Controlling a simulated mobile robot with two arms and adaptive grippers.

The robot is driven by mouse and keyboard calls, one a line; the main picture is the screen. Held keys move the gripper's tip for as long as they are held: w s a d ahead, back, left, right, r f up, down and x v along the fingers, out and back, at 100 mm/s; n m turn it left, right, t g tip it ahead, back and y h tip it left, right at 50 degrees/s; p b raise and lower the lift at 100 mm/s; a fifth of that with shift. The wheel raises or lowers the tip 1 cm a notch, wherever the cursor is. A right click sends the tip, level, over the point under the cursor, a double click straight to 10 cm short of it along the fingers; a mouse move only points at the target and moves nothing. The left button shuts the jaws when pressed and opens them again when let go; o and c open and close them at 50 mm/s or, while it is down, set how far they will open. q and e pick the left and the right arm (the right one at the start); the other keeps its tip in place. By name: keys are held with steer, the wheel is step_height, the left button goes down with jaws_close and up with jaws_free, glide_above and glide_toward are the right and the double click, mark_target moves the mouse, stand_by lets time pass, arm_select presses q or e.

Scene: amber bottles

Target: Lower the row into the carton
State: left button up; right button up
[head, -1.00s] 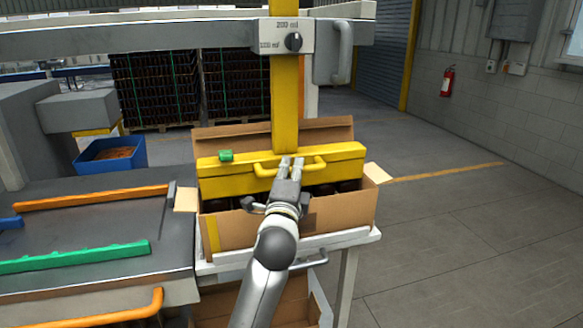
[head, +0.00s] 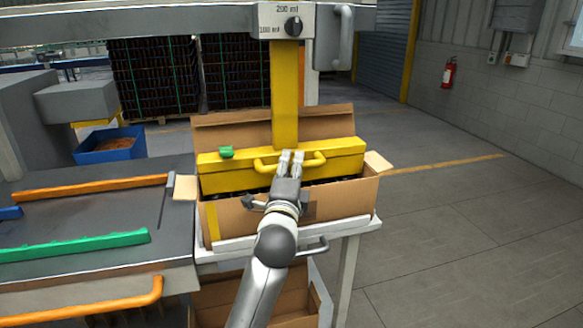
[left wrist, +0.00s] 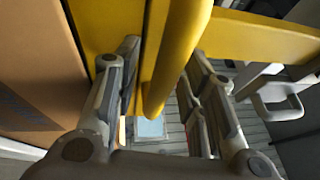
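The yellow lifting bar (head: 225,174) spans the open cardboard carton (head: 342,200), close to its front rim. It hangs from a yellow column (head: 285,95). Only a thin dark strip of the bottle row shows under the bar; the rest is hidden by the bar and carton wall. My left gripper (head: 291,157) is at the bar's yellow handle (head: 318,160). My right gripper is not in view.
A dial housing (head: 285,20) sits above the column. The carton stands on a white shelf (head: 340,227), flaps folded outward. A grey table (head: 75,215) with orange and green rails is at left, and a blue bin (head: 110,147) behind. The floor at right is clear.

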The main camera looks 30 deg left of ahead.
arm_select(q)
steer(key=v, duration=1.1)
steer(key=shift+s, duration=0.3)
steer(key=shift+d, duration=0.1)
steer(key=s+d+f+n+g+h, duration=0.2)
steer(key=s+f+n+g, duration=0.15)
steer(key=f, duration=0.55)
steer(key=s+d+f+n+g+h, duration=0.25)
steer(key=s+f, duration=0.25)
steer(key=f, duration=0.3)
steer(key=s+d+f+n+g+h, duration=0.2)
steer(key=s+d+f+g, duration=0.15)
steer(key=f, duration=0.55)
steer(key=s+d+f+n+g+h, duration=0.4)
steer(key=s+f, duration=0.3)
steer(key=s, duration=0.4)
step_height(320, 180, down, 26)
steer(key=s+g+y, duration=0.1)
steer(key=s+g, duration=0.1)
steer(key=s, duration=0.1)
steer(key=s+a+f+g, duration=0.1)
steer(key=s+a+f, duration=0.1)
steer(key=s+f, duration=1.4)
steer(key=shift+a+m, duration=0.4)
